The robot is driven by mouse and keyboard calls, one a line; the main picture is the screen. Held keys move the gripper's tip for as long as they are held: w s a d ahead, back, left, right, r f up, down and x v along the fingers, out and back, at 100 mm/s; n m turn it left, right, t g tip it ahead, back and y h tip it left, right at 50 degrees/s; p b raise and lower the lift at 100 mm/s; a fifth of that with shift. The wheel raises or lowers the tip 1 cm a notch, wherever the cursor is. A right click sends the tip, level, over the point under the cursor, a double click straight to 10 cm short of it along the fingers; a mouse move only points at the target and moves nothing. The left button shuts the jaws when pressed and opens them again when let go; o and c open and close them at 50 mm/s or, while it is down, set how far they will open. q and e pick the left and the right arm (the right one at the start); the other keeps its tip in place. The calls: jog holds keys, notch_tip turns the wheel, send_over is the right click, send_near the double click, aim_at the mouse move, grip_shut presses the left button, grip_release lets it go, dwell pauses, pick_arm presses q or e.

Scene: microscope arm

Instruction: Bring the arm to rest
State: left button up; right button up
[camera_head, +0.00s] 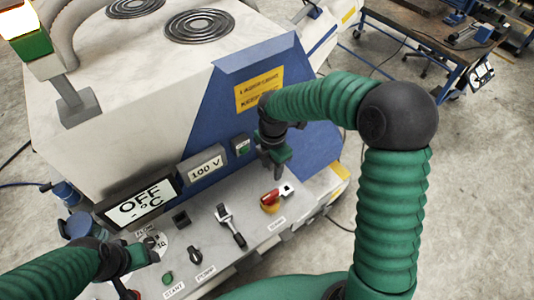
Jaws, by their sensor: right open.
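My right gripper (277,164) hangs open and empty, pointing down above the right end of the control panel (215,268). It is in front of the blue face of the machine (130,70), over a red and yellow knob (270,200), and appears apart from it. My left gripper (148,250) is at the panel's left end, close to the flow dial (155,244). Its jaws are too small and dark to read, and I cannot tell whether it touches the dial. No separate microscope arm can be made out.
The panel carries a lever switch (230,225), a pump switch (194,254) and a green start button (167,278). Displays read "OFF" (138,205) and "100 V" (206,168). A lamp post (75,103) stands upper left. A workbench (430,30) is behind; the floor at right is clear.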

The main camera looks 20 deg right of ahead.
jog(key=s+f+m+t+b, duration=0.1)
jog(key=s+f+m+b, duration=0.4)
jog(key=m, duration=0.5)
jog(key=s+a+f+m+t+b, duration=0.1)
jog(key=s+f+m+b, duration=0.4)
jog(key=s+m, duration=0.3)
jog(key=m, duration=0.2)
jog(key=shift+a+m+t+b, duration=0.25)
jog(key=shift+m+t+b, duration=0.05)
jog(key=shift+b, duration=0.05)
jog(key=shift+s+a, duration=0.1)
jog(key=shift+s, duration=0.05)
